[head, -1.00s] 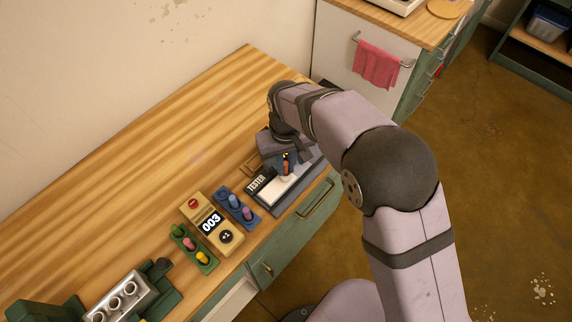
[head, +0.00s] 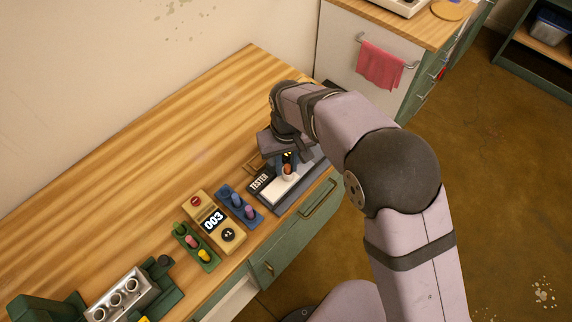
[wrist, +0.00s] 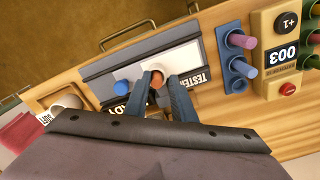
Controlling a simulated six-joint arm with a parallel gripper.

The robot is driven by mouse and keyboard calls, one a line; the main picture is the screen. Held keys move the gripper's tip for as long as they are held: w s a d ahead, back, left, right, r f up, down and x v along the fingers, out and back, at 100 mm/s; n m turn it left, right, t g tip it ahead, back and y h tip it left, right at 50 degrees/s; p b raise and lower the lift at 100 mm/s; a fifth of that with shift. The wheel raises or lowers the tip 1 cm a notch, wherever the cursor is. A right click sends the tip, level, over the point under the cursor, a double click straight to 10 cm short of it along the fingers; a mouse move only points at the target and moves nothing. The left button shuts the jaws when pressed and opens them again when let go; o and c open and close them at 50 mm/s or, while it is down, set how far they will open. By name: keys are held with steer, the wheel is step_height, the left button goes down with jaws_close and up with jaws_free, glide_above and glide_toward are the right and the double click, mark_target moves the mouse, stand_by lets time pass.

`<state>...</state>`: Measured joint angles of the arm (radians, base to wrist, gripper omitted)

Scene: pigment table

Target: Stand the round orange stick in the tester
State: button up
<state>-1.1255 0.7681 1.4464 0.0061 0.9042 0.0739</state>
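The round orange stick (head: 288,169) stands upright in the pale round holder of the tester (head: 262,180), as far as I can see. In the wrist view its orange top (wrist: 156,80) shows inside the holder's pale rim. My gripper (head: 287,160) is right above the tester, pointing down, with one finger on each side of the stick. The fingers (wrist: 163,84) look spread, with the stick between them. The tester (wrist: 192,56) has a white panel, a blue round button (wrist: 122,87) and a dark label partly hidden by a finger.
Beside the tester are a blue rack (head: 238,206) with blue and purple sticks, a counter box (head: 213,220) reading 003, and a green rack (head: 196,247) with several sticks. A wooden tray (wrist: 45,97) is on the tester's other side. The table's back is clear.

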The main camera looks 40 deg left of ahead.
steer(key=shift+w+d+f, duration=0.15)
steer(key=shift+d+f, duration=0.35)
steer(key=shift+f, duration=0.35)
steer(key=shift+w+a+r+b, duration=0.1)
steer(key=shift+a+r+b, duration=0.2)
steer(key=shift+r, duration=0.4)
steer(key=r, duration=0.3)
steer(key=r+b, duration=0.1)
steer(key=r, duration=0.3)
steer(key=shift+s+a, duration=0.15)
steer(key=shift+s, duration=0.05)
steer(key=shift+s+r, duration=0.1)
steer(key=shift+r, duration=0.25)
